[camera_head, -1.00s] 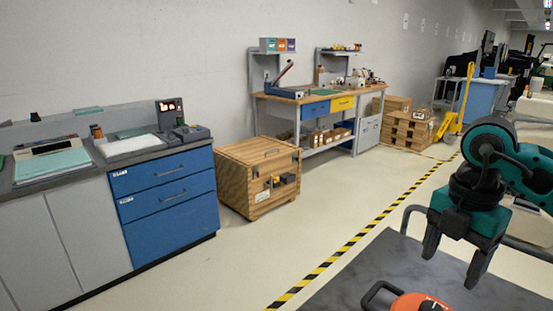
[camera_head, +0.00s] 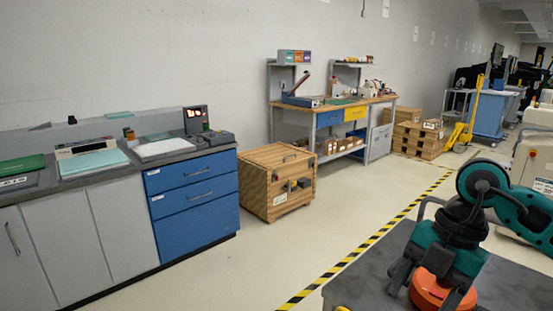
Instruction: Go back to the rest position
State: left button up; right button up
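My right gripper (camera_head: 428,290) is at the lower right, pointing down over a dark grey cart top. Its two fingers are apart, and an orange object (camera_head: 438,288) shows between and behind them. I cannot tell whether the fingers touch it. Much of the orange object is hidden by the gripper, and the frame's lower edge is close to it. My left gripper is not in view.
A small yellow thing (camera_head: 342,308) peeks in at the bottom. Blue drawers (camera_head: 195,200), a wooden crate (camera_head: 265,192) and a workbench (camera_head: 335,105) line the wall. Open floor lies between.

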jog(key=s+a+r+t+y, duration=0.2)
jog(key=a+y, duration=1.4)
jog(key=a, duration=0.3)
jog(key=w+d+f+m+t+h, duration=0.2)
jog(key=d+f+m+t+h, duration=0.25)
jog(key=m+t, duration=0.4)
jog(key=w+d+f+m+t+h, duration=0.3)
jog(key=f+m+t+h, duration=0.25)
jog(key=m+t, duration=0.3)
jog(key=s+d+f+m+g+h, duration=0.2)
jog(key=s+f, duration=0.4)
jog(key=f, duration=0.4)
jog(key=s+d+f+m+g+h, duration=0.3)
jog(key=s+f+g+h, duration=0.2)
jog(key=f, duration=0.5)
jog(key=shift+s+d+m, duration=0.3)
jog(key=shift+s+m, duration=0.1)
jog(key=shift+s, duration=0.15)
